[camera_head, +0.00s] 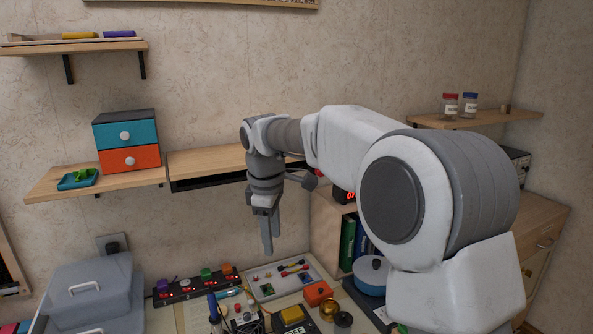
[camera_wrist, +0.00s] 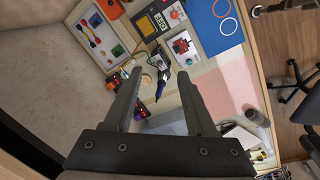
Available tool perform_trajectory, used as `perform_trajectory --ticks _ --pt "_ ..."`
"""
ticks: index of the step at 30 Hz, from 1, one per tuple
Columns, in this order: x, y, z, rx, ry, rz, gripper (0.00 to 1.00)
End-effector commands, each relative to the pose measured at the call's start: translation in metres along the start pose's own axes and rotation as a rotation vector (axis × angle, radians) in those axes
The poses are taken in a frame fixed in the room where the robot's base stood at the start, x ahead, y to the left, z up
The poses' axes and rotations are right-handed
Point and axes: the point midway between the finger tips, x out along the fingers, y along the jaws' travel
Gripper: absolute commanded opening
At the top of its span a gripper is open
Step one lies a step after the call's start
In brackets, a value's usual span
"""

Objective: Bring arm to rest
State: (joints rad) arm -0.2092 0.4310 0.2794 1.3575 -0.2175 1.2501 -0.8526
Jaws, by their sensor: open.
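My gripper (camera_head: 268,232) hangs pointing down in front of the wall, above the cluttered worktop, in the head view. In the wrist view my gripper (camera_wrist: 158,78) shows two dark fingers well apart with nothing held between them. The worktop and its items lie below and beyond the fingertips, apart from them. My arm reaches from the right side of the head view across to the middle, bent at the elbow.
A shelf with a drawer box (camera_head: 127,143) and a green tray (camera_head: 77,179) is left of my gripper. Grey bins (camera_head: 90,290), a switch strip (camera_head: 196,287), a white tray (camera_head: 283,277) and an orange box (camera_head: 317,293) crowd the worktop. Jars (camera_head: 450,106) stand on the right shelf.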

Motion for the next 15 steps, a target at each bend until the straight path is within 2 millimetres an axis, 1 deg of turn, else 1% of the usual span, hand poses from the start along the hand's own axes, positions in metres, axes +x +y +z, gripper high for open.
perform_trajectory --ticks 1,6,11,15 --pt "-0.013 -0.006 0.014 0.049 0.001 0.019 0.56" --pt "-0.041 -0.029 0.058 0.234 0.010 0.070 0.56" --pt "-0.061 -0.057 0.099 0.417 0.030 0.112 0.56" --pt "-0.072 -0.084 0.134 0.581 0.057 0.145 0.56"
